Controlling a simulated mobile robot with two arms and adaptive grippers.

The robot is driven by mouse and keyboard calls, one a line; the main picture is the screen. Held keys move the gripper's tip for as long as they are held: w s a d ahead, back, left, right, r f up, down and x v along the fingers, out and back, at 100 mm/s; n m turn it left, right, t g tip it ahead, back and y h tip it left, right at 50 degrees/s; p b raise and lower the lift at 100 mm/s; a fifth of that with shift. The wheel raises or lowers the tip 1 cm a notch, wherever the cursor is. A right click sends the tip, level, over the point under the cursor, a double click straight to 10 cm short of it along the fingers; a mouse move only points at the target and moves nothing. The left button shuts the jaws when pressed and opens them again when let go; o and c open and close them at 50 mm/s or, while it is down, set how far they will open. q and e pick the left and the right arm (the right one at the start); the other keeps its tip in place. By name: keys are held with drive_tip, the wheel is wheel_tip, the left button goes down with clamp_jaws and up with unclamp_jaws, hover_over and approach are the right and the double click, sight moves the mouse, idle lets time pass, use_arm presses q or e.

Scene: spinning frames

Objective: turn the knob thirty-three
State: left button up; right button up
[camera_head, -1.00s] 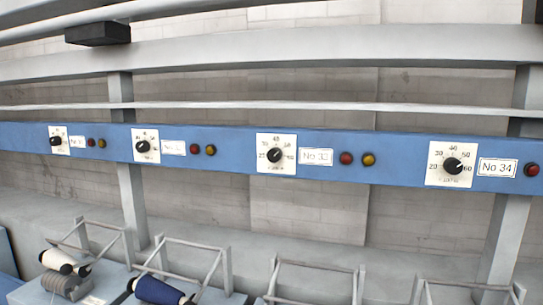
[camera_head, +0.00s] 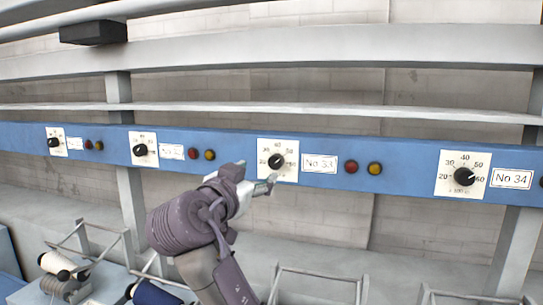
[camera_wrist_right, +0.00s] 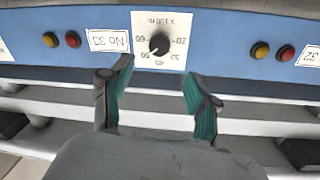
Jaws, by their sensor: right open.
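The knob of No 33 (camera_head: 276,161) is black and sits on a white dial plate (camera_head: 291,147) on the blue rail. The label "No 33" (camera_head: 320,163) is just right of the plate. My right gripper (camera_head: 256,178) is open, at the lower left edge of this plate. In the right wrist view the knob (camera_wrist_right: 159,43) appears upside down, ahead of and between the two open fingers (camera_wrist_right: 158,82). The fingers are apart from the knob and nothing is between them. My left gripper is not in view.
A red light (camera_head: 351,167) and a yellow light (camera_head: 375,169) are right of the label. The No 34 knob (camera_head: 464,176) is further right, and other knobs (camera_head: 140,150) are to the left. Metal frames (camera_head: 318,273) and spools (camera_head: 155,293) stand below the rail.

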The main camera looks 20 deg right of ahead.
sight(274, 164)
drive_tip(key=p+x, duration=0.3)
drive_tip(key=x, duration=0.5)
drive_tip(key=shift+w+d+p, duration=0.15)
drive_tip(key=shift+d+p, duration=0.05)
drive_tip(key=shift+p, duration=0.2)
drive_tip(key=shift+w+d+f, duration=0.1)
drive_tip(key=shift+w+d, duration=0.1)
drive_tip(key=shift+w, duration=0.15)
clamp_jaws()
drive_tip(key=shift+f, duration=0.1)
